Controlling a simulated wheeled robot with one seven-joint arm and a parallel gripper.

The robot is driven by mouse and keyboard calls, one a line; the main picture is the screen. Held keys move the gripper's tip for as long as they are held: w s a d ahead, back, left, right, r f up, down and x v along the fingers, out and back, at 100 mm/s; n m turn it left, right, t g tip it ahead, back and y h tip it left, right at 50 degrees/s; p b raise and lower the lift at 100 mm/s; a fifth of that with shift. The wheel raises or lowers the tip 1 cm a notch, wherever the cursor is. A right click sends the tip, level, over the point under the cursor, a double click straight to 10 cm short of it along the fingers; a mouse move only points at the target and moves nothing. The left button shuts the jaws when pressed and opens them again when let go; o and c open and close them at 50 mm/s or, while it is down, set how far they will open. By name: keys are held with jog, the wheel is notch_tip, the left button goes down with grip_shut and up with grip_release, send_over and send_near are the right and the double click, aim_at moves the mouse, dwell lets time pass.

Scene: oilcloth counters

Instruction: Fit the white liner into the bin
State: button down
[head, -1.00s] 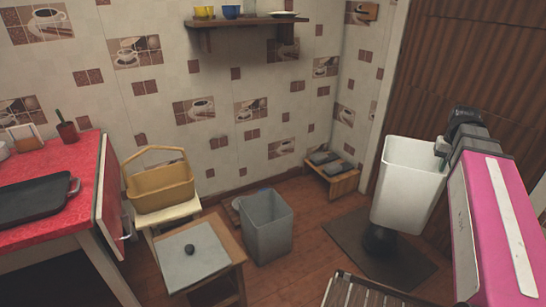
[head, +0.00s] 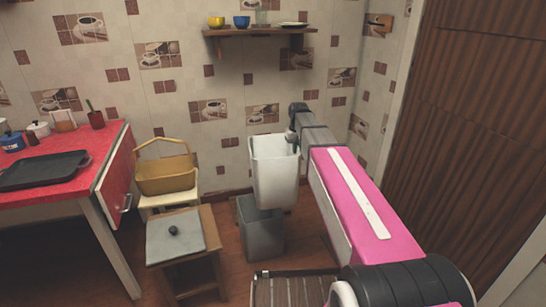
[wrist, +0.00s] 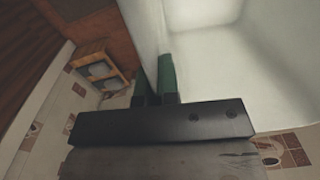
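The white liner (head: 273,175) hangs upright in the air in the head view, just above the grey bin (head: 260,236). My gripper (head: 294,139) is shut on the liner's right rim. In the wrist view the green fingertips (wrist: 166,78) pinch the liner's wall (wrist: 225,75), one finger on each side. The bin stands on the floor. The liner hides the bin's upper right part and most of its opening. I cannot tell exactly how far apart the liner's bottom and the bin's rim are.
Left of the bin stand a stool with a grey lid (head: 176,237) and a white stool with a yellow basket (head: 166,175). A red table (head: 105,149) is farther left. A slatted wooden surface (head: 292,289) is in front. A low wooden rack (wrist: 103,73) shows in the wrist view.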

aim_at(277, 156)
jog(key=shift+n, duration=0.7)
jog(key=w+a+f, duration=0.2)
jog(key=w+f, duration=0.1)
jog(key=w, duration=0.1)
jog(key=w+a+f, duration=0.3)
jog(key=w+f, duration=0.1)
jog(key=w+a+f, duration=0.3)
jog(key=shift+w+f, duration=0.15)
jog(key=shift+w, duration=0.25)
jog(key=shift+s, duration=0.1)
jog(key=shift+d+f, duration=0.1)
jog(key=shift+f, duration=0.05)
notch_tip(277, 156, down, 28)
jog(key=shift+r, duration=0.2)
dwell(2.1)
